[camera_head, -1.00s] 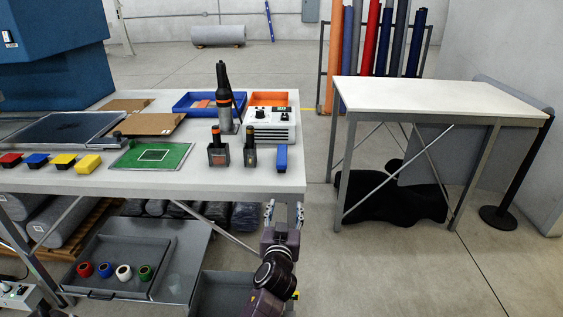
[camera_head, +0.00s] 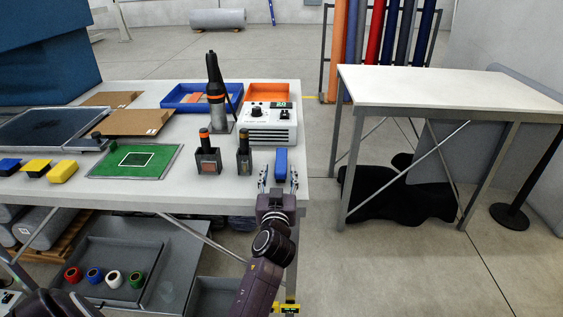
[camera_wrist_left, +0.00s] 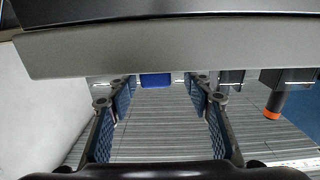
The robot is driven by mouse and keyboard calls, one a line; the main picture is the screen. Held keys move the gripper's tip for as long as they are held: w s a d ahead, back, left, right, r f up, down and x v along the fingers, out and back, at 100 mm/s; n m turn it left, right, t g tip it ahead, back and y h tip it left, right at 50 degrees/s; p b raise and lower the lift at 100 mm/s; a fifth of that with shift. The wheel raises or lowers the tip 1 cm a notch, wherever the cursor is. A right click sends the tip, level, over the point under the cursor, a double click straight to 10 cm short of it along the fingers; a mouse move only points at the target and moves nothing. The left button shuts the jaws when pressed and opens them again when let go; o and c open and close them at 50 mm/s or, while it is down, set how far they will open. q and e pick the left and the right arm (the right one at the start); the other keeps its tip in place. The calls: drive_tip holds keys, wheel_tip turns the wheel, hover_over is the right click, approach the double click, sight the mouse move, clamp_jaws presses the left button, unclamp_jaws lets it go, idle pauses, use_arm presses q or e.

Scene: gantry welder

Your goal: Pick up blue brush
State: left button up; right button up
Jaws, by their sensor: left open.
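The blue brush (camera_head: 281,163) lies near the front right corner of the workbench, in front of the white power unit. My left gripper (camera_head: 278,178) is open at the bench's front edge. Its two fingers point at the near end of the brush, and no hold shows. In the left wrist view the open fingers (camera_wrist_left: 161,92) are apart with nothing gripped. A blue piece, likely the brush (camera_wrist_left: 156,80), shows beyond them and roughly centred. Its upper part is hidden by a grey edge. My right gripper is not in view.
Left of the brush stand two small holders (camera_head: 244,161) (camera_head: 206,159) and a tall torch-like tool (camera_head: 217,95). Behind it is the white power unit (camera_head: 268,124). A green mat (camera_head: 120,170) lies further left. A separate white-topped table (camera_head: 440,88) stands at the right, across open floor.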

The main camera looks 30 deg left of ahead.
sight(281, 159)
use_arm(q)
drive_tip(key=shift+x, duration=0.75)
drive_tip(key=p+x, duration=0.1)
drive_tip(key=x, duration=0.3)
drive_tip(key=shift+w+d+r, duration=0.15)
drive_tip(key=shift+w+a, duration=0.3)
drive_tip(key=shift+w, duration=0.2)
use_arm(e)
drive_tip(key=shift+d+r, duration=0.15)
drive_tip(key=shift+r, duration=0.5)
use_arm(q)
drive_tip(key=c, duration=1.2)
drive_tip(key=shift+c, duration=0.2)
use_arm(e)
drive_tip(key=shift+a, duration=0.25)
